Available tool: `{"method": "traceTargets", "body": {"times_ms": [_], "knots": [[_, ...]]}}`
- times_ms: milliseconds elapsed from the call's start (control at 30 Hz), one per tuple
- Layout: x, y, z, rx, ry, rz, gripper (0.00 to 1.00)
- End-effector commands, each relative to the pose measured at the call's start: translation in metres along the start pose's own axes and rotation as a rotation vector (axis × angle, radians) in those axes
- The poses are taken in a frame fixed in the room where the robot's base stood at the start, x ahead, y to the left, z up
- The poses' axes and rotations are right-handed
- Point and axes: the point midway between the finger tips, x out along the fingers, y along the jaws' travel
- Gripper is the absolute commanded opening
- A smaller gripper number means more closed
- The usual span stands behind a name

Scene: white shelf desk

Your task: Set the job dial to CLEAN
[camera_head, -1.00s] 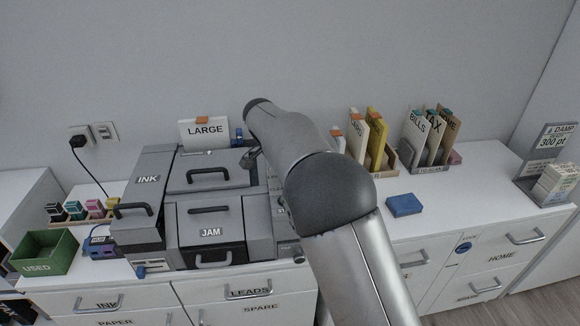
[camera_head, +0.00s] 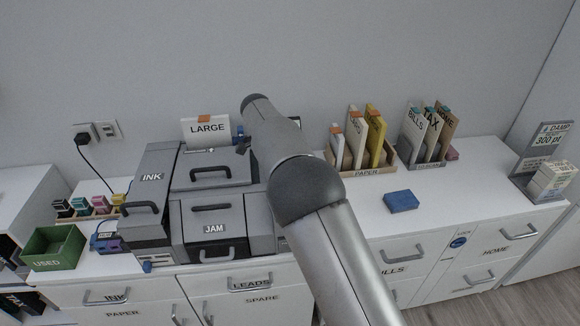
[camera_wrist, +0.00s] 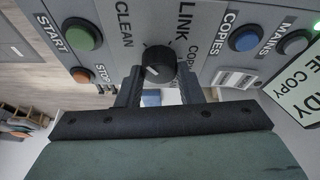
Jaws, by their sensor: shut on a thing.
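The black job dial (camera_wrist: 158,62) is on a grey control panel (camera_wrist: 205,45) in the wrist view, with the labels CLEAN (camera_wrist: 124,24), LINK and a partly hidden COPY around it. A small pale mark shows on the dial's face; which label it points to is hard to tell. My gripper (camera_wrist: 160,76) has one finger on each side of the dial and is shut on it.
A blue block (camera_head: 401,201) lies on the desk.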

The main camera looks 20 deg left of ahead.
Motion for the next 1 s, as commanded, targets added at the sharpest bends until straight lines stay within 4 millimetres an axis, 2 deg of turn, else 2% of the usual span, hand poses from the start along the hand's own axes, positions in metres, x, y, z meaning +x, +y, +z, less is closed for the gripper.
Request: {"method": "traceTargets", "body": {"times_ms": [267, 300, 367, 633, 767, 867, 1000], "knots": [[0.0, 0.0, 0.0, 0.0, -0.001, 0.0, 0.11], [0.0, 0.0, 0.0, 0.0, -0.001, 0.0, 0.39], [0.0, 0.0, 0.0, 0.0, -0.001, 0.0, 0.55], [0.0, 0.0, 0.0, -0.001, -0.001, 0.0, 0.55], [-0.007, -0.001, 0.0, -0.001, -0.001, -0.002, 0.55], [-0.022, -0.001, 0.0, -0.001, -0.001, -0.004, 0.55], [-0.054, -0.001, 0.0, 0.0, -0.001, -0.006, 0.55]]}}
